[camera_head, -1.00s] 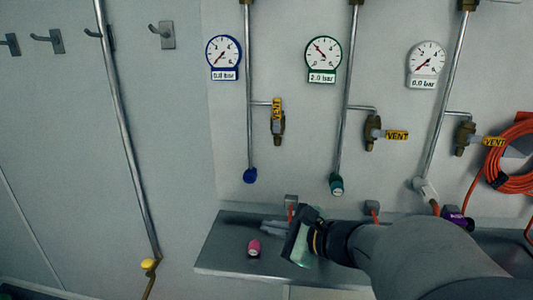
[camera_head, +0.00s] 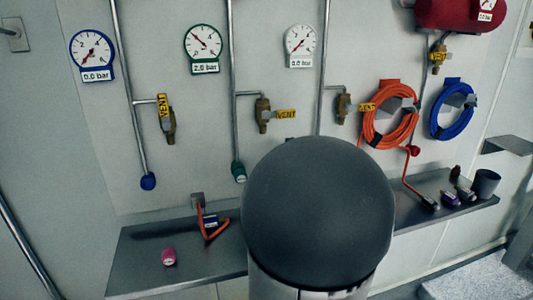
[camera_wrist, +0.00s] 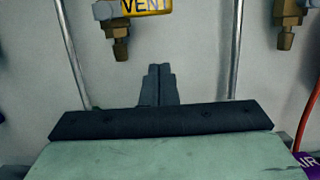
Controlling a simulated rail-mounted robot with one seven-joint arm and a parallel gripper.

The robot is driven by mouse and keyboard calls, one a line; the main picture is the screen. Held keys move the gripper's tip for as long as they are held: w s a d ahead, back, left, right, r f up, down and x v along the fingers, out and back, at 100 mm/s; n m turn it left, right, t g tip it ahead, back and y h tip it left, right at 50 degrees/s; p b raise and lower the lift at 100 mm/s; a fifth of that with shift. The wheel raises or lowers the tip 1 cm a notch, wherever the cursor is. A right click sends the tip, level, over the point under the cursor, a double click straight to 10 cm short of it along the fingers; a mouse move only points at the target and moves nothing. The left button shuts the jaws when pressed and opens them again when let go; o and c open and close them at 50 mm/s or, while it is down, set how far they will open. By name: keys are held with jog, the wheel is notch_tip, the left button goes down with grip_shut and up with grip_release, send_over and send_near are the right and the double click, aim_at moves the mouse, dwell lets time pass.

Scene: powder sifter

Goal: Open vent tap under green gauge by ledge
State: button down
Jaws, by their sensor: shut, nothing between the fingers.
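The green-rimmed gauge (camera_head: 203,43) reads 2.0 bar on the wall. The vent tap (camera_head: 262,114) below it is brass, with a yellow VENT handle (camera_head: 286,114) pointing sideways to the right. In the wrist view a brass tap (camera_wrist: 118,36) with a yellow VENT handle (camera_wrist: 147,6) hangs at the top left and looks like the same one. My gripper (camera_wrist: 158,72) shows there with its dark fingers together and empty, below and right of that tap and apart from it. The head view hides my gripper behind my arm.
The blue gauge's tap (camera_head: 167,118) has its handle upright; the white gauge's tap (camera_head: 342,108) has its handle sideways. The grey ledge (camera_head: 130,270) holds a pink fitting (camera_head: 168,257) and an orange hose end (camera_head: 214,228). A coiled orange hose (camera_head: 368,125) hangs right of the taps.

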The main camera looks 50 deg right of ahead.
aim_at(279, 114)
jog(key=shift+w+d+r+p, duration=0.15)
jog(key=shift+r+p, duration=0.15)
jog(key=shift+r, duration=0.45)
jog(key=shift+w+d+r+p, duration=0.1)
jog(key=shift+w+r+p, duration=0.15)
jog(key=shift+r, duration=0.45)
jog(key=shift+w+d+r+p, duration=0.1)
jog(key=shift+r+p, duration=0.25)
jog(key=shift+r, duration=0.4)
jog(key=shift+n+b, duration=0.3)
jog(key=shift+b, duration=0.1)
